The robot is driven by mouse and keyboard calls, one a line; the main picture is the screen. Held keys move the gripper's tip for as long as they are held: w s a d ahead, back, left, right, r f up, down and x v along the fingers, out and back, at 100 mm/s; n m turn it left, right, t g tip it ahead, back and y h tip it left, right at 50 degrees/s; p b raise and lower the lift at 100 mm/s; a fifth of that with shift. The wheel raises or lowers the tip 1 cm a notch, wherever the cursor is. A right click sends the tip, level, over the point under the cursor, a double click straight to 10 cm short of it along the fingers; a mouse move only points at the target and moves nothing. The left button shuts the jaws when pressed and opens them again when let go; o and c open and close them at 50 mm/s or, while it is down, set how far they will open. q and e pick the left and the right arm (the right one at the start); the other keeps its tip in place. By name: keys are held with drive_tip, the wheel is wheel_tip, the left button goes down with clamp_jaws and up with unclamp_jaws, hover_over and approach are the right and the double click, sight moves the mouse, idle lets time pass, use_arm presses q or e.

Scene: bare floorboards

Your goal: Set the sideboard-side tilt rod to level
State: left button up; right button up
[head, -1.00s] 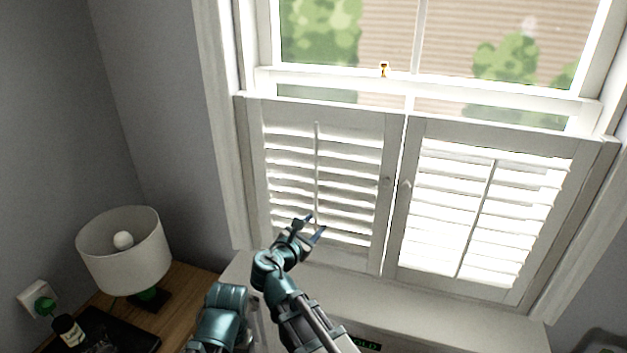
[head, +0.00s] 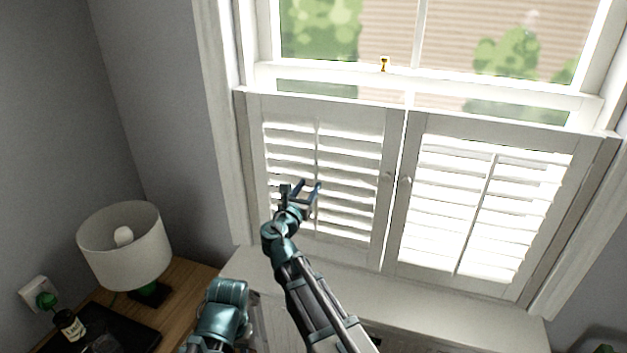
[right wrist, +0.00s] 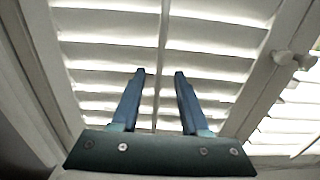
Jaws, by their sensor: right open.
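The sideboard-side tilt rod (head: 317,150) is the thin upright bar down the middle of the left shutter panel (head: 393,150), the one nearer the wooden sideboard (head: 193,289). Its slats show bright gaps between them. In the right wrist view the rod (right wrist: 161,55) runs down between my two blue fingers, which stand apart on either side of it. My right gripper (head: 302,187) is open in front of the panel's middle; I cannot tell whether it touches the rod. My left gripper is out of view.
The right shutter panel (head: 416,150) has its own rod (head: 487,195). Small knobs (head: 405,181) sit where the panels meet. A white lamp (head: 125,245), a dark tray (head: 112,330) and a bottle (head: 69,324) stand on the sideboard. A white ledge (head: 400,295) runs below the shutters.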

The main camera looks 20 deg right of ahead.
sight(316, 176)
drive_tip(key=shift+x, duration=2.35)
clamp_jaws()
